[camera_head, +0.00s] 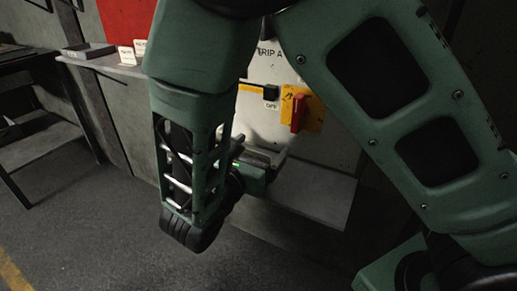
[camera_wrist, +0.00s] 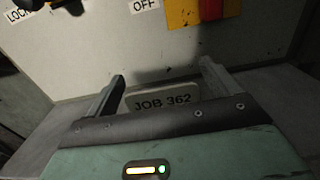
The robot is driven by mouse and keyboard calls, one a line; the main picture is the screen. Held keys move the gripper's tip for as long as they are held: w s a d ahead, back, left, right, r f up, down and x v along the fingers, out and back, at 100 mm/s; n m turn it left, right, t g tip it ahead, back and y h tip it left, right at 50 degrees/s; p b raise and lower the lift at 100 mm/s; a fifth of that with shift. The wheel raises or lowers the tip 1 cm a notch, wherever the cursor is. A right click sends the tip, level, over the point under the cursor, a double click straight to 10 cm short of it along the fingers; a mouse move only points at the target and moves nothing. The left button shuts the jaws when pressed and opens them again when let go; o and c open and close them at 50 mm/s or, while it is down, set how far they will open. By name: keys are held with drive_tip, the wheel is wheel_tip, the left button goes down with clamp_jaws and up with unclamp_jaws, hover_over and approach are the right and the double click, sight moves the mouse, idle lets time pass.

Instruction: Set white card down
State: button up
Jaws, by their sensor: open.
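The white card (camera_wrist: 163,97), marked JOB 362, shows in the wrist view between the two fingers of my gripper (camera_wrist: 163,80). It is in shadow, and its lower edge is hidden by the gripper body. The fingers are open on either side of the card, with a small gap visible at least on the left. The card seems to be at the grey ledge (camera_wrist: 265,95) below the pale panel; whether it rests fully on it I cannot tell. In the head view my gripper is mostly hidden behind my arm, and the ledge (camera_head: 315,192) shows to its right.
The pale panel (camera_head: 335,130) rises behind the ledge and carries a red switch on a yellow plate (camera_head: 301,112). A shelf (camera_head: 110,66) at left holds two small white cards (camera_head: 126,56) and a dark flat block (camera_head: 88,50). The ledge's right part is clear.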

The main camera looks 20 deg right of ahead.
drive_tip(key=v, duration=1.2)
drive_tip(key=shift+r+p, duration=0.15)
drive_tip(key=shift+p, duration=0.2)
drive_tip(key=shift+a, duration=0.1)
